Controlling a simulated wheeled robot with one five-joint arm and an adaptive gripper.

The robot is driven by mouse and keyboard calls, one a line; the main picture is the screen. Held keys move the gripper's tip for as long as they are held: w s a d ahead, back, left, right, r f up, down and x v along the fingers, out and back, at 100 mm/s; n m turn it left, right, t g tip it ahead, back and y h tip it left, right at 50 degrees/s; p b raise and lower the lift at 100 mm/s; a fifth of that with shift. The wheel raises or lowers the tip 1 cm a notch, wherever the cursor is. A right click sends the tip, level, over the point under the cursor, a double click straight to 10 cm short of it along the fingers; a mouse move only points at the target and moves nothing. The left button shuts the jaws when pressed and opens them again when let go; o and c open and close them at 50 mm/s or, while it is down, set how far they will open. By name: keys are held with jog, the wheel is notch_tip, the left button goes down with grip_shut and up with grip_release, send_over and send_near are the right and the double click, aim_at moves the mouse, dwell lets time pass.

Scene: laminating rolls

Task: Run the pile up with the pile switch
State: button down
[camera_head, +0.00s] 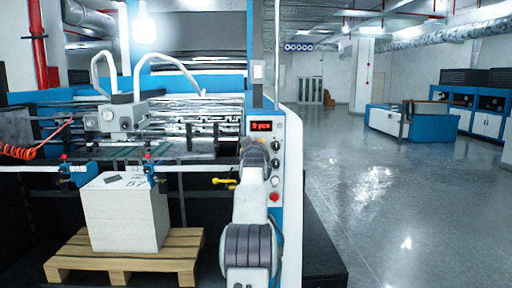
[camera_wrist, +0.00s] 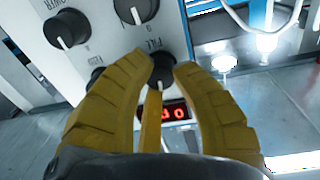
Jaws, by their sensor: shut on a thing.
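The pile switch is a black round knob (camera_wrist: 161,68) on the pale control panel, with PILE lettering beside it in the wrist view. The pile (camera_head: 125,215) is a white block of sheets on a wooden pallet (camera_head: 75,262), below the feeder head (camera_head: 122,115).
A red-lit display (camera_head: 261,126) is on the panel, and a red button (camera_head: 274,197) sits lower down. Other black knobs (camera_wrist: 67,28) lie close to my fingers. A yellow lever (camera_head: 224,182) sticks out left of my arm.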

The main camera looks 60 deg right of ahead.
jog(key=shift+r+m, duration=0.15)
jog(key=shift+m, duration=0.25)
jog(key=c, duration=1)
grip_release()
jog(key=shift+w, duration=0.1)
jog(key=shift+o, duration=0.2)
jog(key=shift+a, duration=0.1)
jog(key=v, duration=1.2)
